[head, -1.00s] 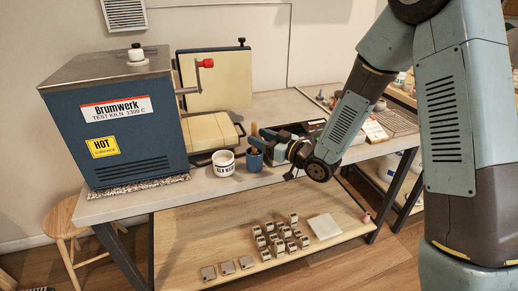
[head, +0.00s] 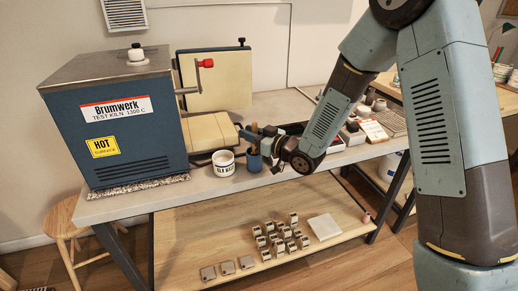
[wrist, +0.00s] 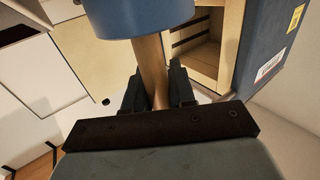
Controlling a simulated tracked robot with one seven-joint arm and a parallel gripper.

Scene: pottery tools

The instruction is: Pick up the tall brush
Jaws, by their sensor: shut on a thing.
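The tall brush (head: 254,127) shows as a wooden handle standing up out of a small blue cup (head: 254,163) near the front edge of the worktop. My gripper (head: 254,138) is at the handle, just above the cup's rim. In the wrist view the wooden handle (wrist: 150,62) runs between the two dark fingers of my gripper (wrist: 154,86), which are shut on it. The blue cup (wrist: 140,18) fills the top of that view. The brush's lower end is hidden in the cup.
A white lettered pot (head: 223,163) stands close left of the cup. Trays and small items (head: 372,131) lie to the right. The lower shelf holds several small blocks (head: 280,238).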

